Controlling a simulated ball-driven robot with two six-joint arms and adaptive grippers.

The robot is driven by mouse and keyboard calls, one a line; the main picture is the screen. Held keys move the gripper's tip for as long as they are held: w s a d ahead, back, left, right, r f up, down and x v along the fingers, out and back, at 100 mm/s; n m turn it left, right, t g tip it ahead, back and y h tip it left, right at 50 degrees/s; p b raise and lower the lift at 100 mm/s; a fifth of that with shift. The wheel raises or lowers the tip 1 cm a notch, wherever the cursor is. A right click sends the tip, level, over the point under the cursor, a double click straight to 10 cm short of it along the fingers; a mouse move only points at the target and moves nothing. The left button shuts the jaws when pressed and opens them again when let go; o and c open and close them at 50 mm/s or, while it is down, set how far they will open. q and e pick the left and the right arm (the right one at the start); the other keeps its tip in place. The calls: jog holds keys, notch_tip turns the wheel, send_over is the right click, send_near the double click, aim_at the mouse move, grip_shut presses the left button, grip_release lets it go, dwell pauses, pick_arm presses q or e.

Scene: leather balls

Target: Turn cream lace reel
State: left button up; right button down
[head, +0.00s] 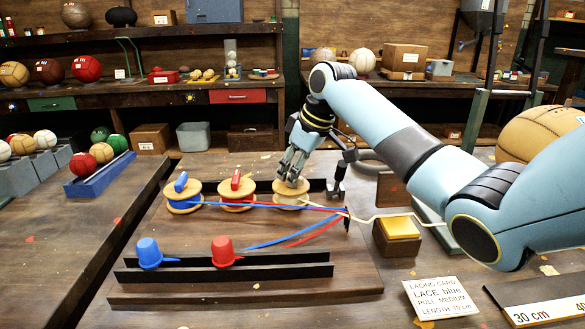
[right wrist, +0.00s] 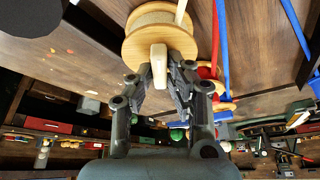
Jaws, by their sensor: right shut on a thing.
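The cream lace reel (head: 290,198) is the rightmost of three wooden reels at the back of the lacing board. My right gripper (head: 292,177) comes down on it from above. The right wrist view shows the fingers (right wrist: 158,78) shut on the reel's cream handle (right wrist: 158,62), with the wooden flange (right wrist: 135,47) close behind it. A cream lace (head: 385,216) runs right from the guide (head: 347,217). The blue lace reel (head: 184,198) and red lace reel (head: 236,197) stand to its left. My left gripper is not in view.
A blue cup (head: 149,252) and a red cup (head: 223,251) sit in the black front rail (head: 290,271). A yellow-topped block (head: 397,228) stands right of the guide. Blue and red lace ends lie across the board.

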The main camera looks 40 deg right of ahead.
jog(key=m+h+p, duration=0.1)
jog(key=m+p, duration=0.1)
jog(key=p, duration=0.1)
jog(key=m+h+p, duration=0.1)
jog(key=m+p, duration=0.1)
jog(key=p, duration=0.2)
jog(key=m+p, duration=0.3)
jog(key=p, duration=0.1)
jog(key=shift+a+r+h, duration=0.2)
jog(key=shift+r+h, duration=0.1)
jog(key=shift+h, duration=0.1)
jog(key=shift+f+m+h+p, duration=0.1)
jog(key=shift+m+h+p, duration=0.3)
jog(key=shift+m+p, duration=0.75)
jog(key=shift+f+m+h+p, duration=0.1)
jog(key=shift+m+h+p, duration=0.3)
jog(key=shift+m, duration=0.75)
jog(key=c, duration=1.3)
grip_release()
jog(key=shift+f, duration=0.1)
